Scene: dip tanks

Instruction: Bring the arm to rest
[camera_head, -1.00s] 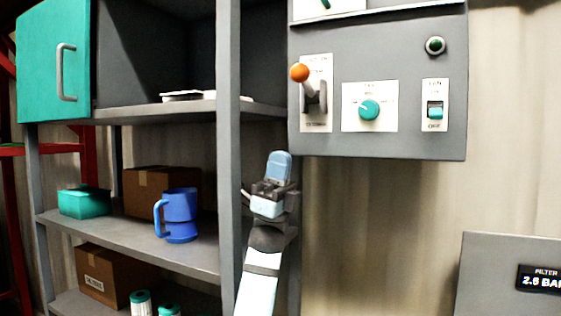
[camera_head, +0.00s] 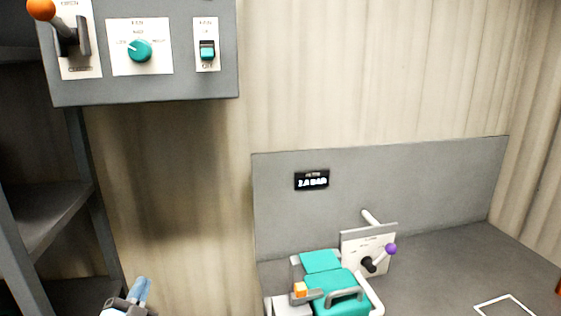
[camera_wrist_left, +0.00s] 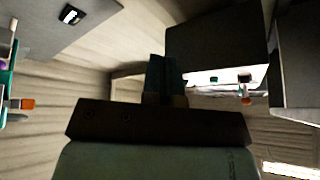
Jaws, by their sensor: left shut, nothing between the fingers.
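My left gripper (camera_head: 141,290) shows at the bottom edge of the head view, left of centre. Its blue fingertips point up and stand together, with nothing between them. In the left wrist view its fingers (camera_wrist_left: 165,78) also stand together and empty. It is below the grey control panel (camera_head: 150,88) and apart from it. The rest of the left arm is cut off by the frame. My right gripper is not in view.
The panel carries an orange-knobbed lever (camera_head: 67,38), a teal dial (camera_head: 139,51) and a teal rocker switch (camera_head: 207,51). A grey shelf (camera_head: 50,215) stands at the left. A teal-lidded unit (camera_head: 338,290) and a purple-knobbed lever (camera_head: 390,249) stand lower right. Bare wall lies between.

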